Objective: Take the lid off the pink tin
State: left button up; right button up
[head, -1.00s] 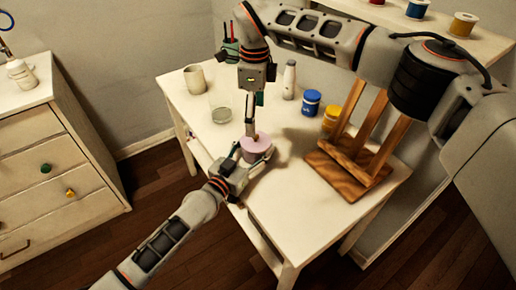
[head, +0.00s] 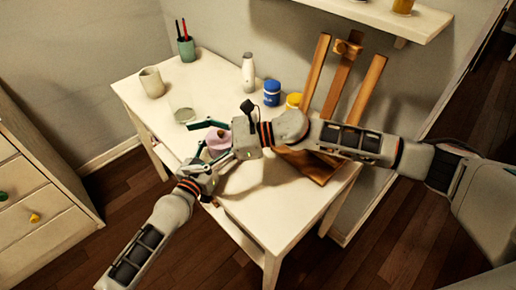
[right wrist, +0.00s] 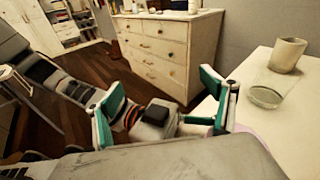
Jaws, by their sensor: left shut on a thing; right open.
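The pink tin (head: 217,137) stands near the front left edge of the white table (head: 265,215). It is round, and its upper part shows between the grippers; whether the lid is seated is too small to tell. My left gripper (head: 224,157) is shut on the tin low on its near side. My right gripper (head: 204,139) comes in from the right with its fingers spread open around the tin's top. In the right wrist view its open fingers (right wrist: 163,108) frame my left wrist, and a pink edge of the tin (right wrist: 262,131) shows by the right finger.
A clear glass (head: 184,115), a cream mug (head: 152,82), a pen cup (head: 187,49), a white bottle (head: 248,73), a blue jar (head: 272,93) and a yellow jar (head: 293,101) stand behind. A wooden easel (head: 338,85) is at right. The table's front is clear.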

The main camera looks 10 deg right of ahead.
jog(key=w+d+m+t, duration=0.1)
jog(key=d+m+t, duration=0.45)
jog(key=d, duration=0.25)
jog(key=m+t+h, duration=0.3)
jog(key=t+h, duration=0.1)
jog(key=h, duration=0.1)
send_near(222, 135)
jog(key=shift+s+d+f+g, duration=0.15)
jog(key=shift+s+d, duration=0.15)
jog(key=shift+d, duration=0.2)
jog(key=shift+s+d+g, duration=0.1)
jog(key=shift+s+d, duration=0.25)
jog(key=shift+d, duration=0.1)
jog(key=shift+f, duration=0.1)
jog(key=x, duration=1.1)
jog(key=shift+w+a, duration=0.2)
jog(key=shift+w, duration=0.15)
jog(key=c, duration=1.3)
